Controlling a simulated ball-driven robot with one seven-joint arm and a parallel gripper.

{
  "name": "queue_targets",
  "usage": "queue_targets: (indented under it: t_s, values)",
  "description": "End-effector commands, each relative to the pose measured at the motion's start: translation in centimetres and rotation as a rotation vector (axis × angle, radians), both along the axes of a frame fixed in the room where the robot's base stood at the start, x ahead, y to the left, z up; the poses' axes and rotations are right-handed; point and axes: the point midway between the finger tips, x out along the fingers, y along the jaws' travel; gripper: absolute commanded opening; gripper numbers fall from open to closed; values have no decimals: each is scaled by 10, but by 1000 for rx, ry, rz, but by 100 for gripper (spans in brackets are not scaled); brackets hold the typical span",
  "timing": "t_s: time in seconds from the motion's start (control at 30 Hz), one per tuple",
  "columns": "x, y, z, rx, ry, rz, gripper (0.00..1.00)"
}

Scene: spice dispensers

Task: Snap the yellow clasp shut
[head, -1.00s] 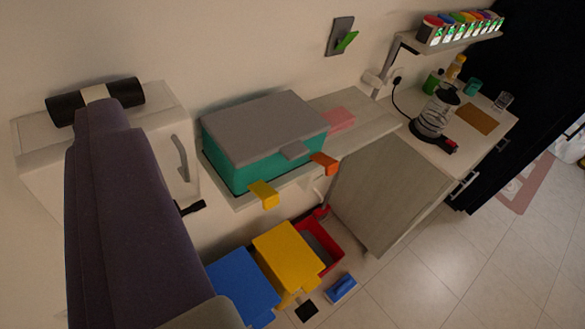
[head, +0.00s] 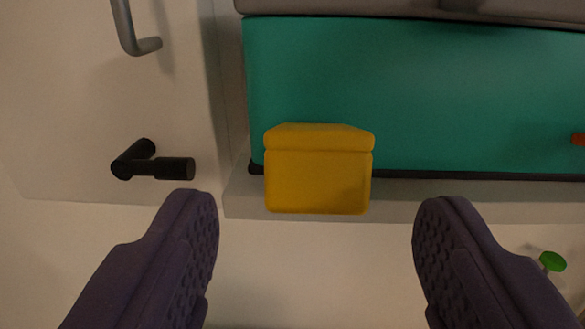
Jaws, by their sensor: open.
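The yellow clasp (head: 318,172) is a rounded block on the lower front of the teal box (head: 420,95), near the box's left end. It hangs down past the box's bottom edge, in front of the shelf edge. Whether its flap touches the box front, I cannot tell. My gripper (head: 315,225) is open and empty, its dark padded fingers spread to the left and right below the clasp. The box's grey lid (head: 400,10) is cut off at the top.
A white cabinet (head: 70,100) stands on the left with a grey handle (head: 135,35) and a black lever (head: 155,165) near my left finger. A green knob (head: 552,261) is near my right finger.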

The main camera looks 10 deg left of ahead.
Motion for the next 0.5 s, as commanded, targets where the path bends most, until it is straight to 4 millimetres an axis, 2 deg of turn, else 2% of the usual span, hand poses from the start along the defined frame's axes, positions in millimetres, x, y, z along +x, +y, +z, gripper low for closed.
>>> queue_targets:
  t_s: [0.1,0.2,0.33,0.5]
  values:
    - [21,3,-2,-2,0,1,68]
    - [34,4,-2,-2,0,0,68]
    - [43,6,-1,-1,1,-1,68]
    - [45,6,0,-2,1,-2,68]
